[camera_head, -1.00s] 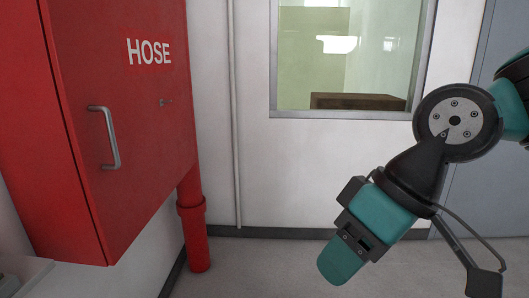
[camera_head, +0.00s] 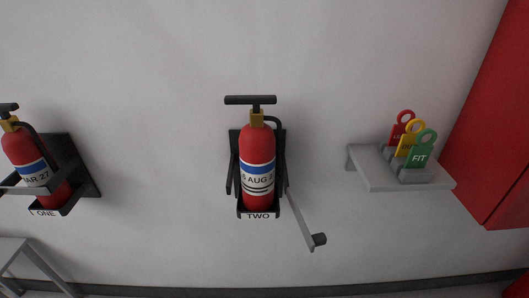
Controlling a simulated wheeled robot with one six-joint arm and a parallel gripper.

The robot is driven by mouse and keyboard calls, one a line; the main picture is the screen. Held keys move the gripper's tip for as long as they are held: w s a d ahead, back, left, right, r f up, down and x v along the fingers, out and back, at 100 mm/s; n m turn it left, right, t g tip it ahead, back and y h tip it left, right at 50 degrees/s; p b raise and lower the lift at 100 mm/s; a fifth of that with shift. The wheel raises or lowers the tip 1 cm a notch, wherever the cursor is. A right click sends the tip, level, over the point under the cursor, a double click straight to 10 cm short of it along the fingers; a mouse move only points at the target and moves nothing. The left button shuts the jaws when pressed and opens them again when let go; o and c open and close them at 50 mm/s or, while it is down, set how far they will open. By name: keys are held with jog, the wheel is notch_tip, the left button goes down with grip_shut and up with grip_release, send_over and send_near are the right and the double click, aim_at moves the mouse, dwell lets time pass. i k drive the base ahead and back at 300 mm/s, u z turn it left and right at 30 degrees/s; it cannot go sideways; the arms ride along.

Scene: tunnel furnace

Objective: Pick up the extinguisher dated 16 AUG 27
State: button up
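A red extinguisher (camera_head: 257,146) stands upright in a black wall bracket (camera_head: 233,165) marked TWO, in the middle of the head view. It has a black T-shaped top, a brass neck and a blue and white band. The part of its label that shows reads about "6 AUG 2"; its ends curve out of sight. A grey bar (camera_head: 301,215) slants down to the right from this bracket, clear of the extinguisher's front. Another red extinguisher (camera_head: 23,146) at the left edge reads about "AR 27". My gripper is not in the current view.
The left extinguisher's bracket (camera_head: 83,172) is marked ONE, with a bar across its front. A grey shelf (camera_head: 380,181) at right holds red, yellow and green tags, the green reading FIT. A red cabinet (camera_head: 490,130) is at far right. A grey frame (camera_head: 38,262) stands lower left.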

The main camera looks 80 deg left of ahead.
aim_at(257, 140)
jog(key=u, duration=2.4)
jog(key=k, duration=0.55)
jog(key=u, duration=0.7)
jog(key=i, duration=0.95)
jog(key=z, duration=0.2)
